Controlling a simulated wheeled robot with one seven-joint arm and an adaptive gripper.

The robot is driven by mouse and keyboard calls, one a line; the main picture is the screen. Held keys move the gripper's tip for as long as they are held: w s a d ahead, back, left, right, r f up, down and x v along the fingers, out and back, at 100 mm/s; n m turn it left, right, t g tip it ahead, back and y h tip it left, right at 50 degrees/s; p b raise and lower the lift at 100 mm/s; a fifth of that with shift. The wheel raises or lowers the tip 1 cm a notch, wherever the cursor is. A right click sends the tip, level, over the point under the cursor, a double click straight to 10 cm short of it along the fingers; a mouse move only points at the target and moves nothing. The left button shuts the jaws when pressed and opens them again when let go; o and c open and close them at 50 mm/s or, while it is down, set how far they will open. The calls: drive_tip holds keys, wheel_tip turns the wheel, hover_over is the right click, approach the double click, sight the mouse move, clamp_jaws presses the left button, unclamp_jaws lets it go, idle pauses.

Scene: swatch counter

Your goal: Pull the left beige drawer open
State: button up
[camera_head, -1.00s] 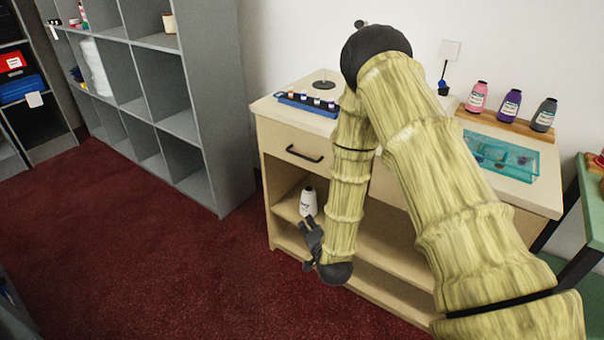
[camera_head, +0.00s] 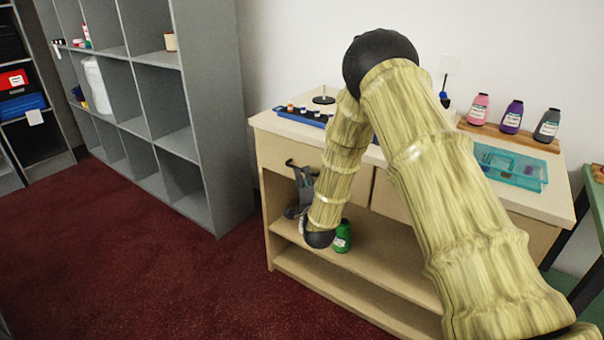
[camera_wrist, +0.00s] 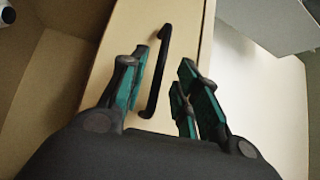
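The left beige drawer (camera_head: 272,155) is at the upper left of the counter cabinet and looks shut. Its dark bar handle (camera_head: 290,163) is partly hidden behind my gripper (camera_head: 305,177). In the wrist view the drawer front (camera_wrist: 125,35) fills the middle, with the black handle (camera_wrist: 156,80) running lengthwise. My gripper (camera_wrist: 164,62) is open, its teal-padded fingers on either side of the handle. The left finger is close to the handle; I cannot tell whether it touches. A clear gap shows between the handle and the right finger.
A green bottle (camera_head: 342,236) stands on the shelf below, near my arm. A blue tray (camera_head: 304,116) of small bottles, a teal box (camera_head: 508,165) and several dye bottles are on the counter top. A grey shelf unit (camera_head: 215,120) stands left. The red carpet before it is clear.

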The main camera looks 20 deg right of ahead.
drive_tip(key=shift+w+d+r, duration=0.1)
drive_tip(key=shift+w, duration=0.75)
drive_tip(key=shift+w+d+r, duration=0.1)
drive_tip(key=shift+w, duration=0.75)
clamp_jaws()
